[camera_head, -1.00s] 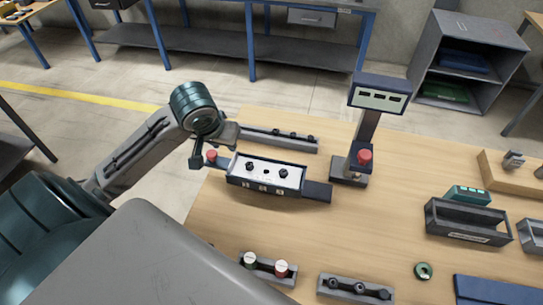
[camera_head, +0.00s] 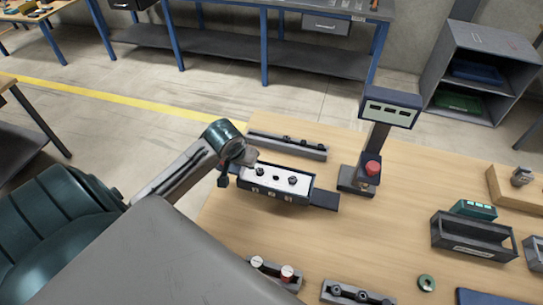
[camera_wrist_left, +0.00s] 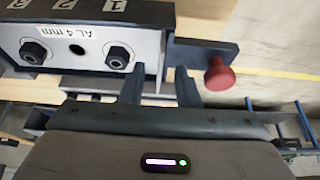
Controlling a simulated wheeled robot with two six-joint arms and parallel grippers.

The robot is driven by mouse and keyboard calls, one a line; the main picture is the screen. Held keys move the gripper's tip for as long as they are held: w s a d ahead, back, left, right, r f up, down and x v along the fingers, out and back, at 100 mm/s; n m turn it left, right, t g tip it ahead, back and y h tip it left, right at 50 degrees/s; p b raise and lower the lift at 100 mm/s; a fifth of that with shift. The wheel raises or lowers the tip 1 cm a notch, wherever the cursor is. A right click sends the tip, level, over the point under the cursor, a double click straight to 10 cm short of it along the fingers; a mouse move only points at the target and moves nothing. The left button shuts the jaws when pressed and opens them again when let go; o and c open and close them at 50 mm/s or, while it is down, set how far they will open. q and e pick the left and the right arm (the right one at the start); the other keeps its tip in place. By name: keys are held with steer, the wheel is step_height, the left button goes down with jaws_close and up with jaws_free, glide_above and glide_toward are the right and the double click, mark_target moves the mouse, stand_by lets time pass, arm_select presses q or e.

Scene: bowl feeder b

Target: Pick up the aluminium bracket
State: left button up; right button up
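A pale grey plate (camera_head: 262,175) labelled "AL 4 mm" lies on top of a dark numbered fixture (camera_head: 270,192) on the wooden bench. It fits the aluminium bracket. It carries two black nuts or knobs with a dark hole between them, also seen in the left wrist view (camera_wrist_left: 90,55). My left gripper (camera_head: 232,170) is at the fixture's left end. In the left wrist view its two fingers (camera_wrist_left: 158,88) are apart, one over the plate's end and one beyond it. Nothing is visibly clamped; contact is unclear. My right gripper is out of view.
A red knob (camera_wrist_left: 220,74) on a dark arm stands close beside my left fingers. A display post (camera_head: 378,150) with a red button stands right of the fixture. A long grey rail (camera_head: 288,146) lies behind it. Dark bins (camera_head: 473,237) stand at right. The bench middle is clear.

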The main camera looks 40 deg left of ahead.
arm_select(q)
jaws_close()
